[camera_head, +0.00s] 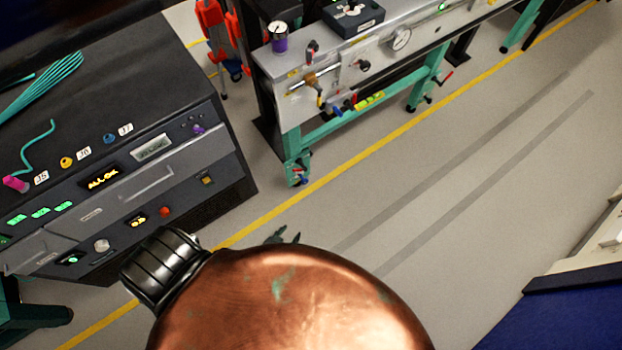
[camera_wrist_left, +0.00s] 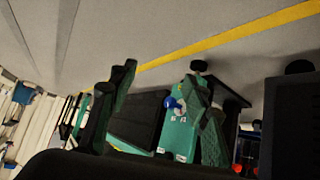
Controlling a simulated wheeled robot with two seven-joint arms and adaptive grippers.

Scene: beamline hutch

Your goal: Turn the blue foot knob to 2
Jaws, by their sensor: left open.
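The blue foot knob (camera_wrist_left: 172,103) shows in the left wrist view on a teal bench foot (camera_wrist_left: 178,138). Small pale marks sit beside it, too small to read, and I cannot tell its setting. In the head view the teal leg (camera_head: 296,150) of the steel bench ends at the floor, with a small blue spot near its foot. My left gripper (camera_wrist_left: 162,77) is open, with its two dark green fingers on either side of the knob in the picture, apart from it. In the head view only the left fingertips (camera_head: 285,237) show past my copper arm. My right gripper is out of view.
A dark control cabinet (camera_head: 225,180) with knobs and displays stands at the left. The steel bench (camera_head: 270,62) carries gauges and valves. Red stands (camera_head: 212,20) are behind. Open grey floor (camera_head: 420,180) with a yellow line lies in front of the bench.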

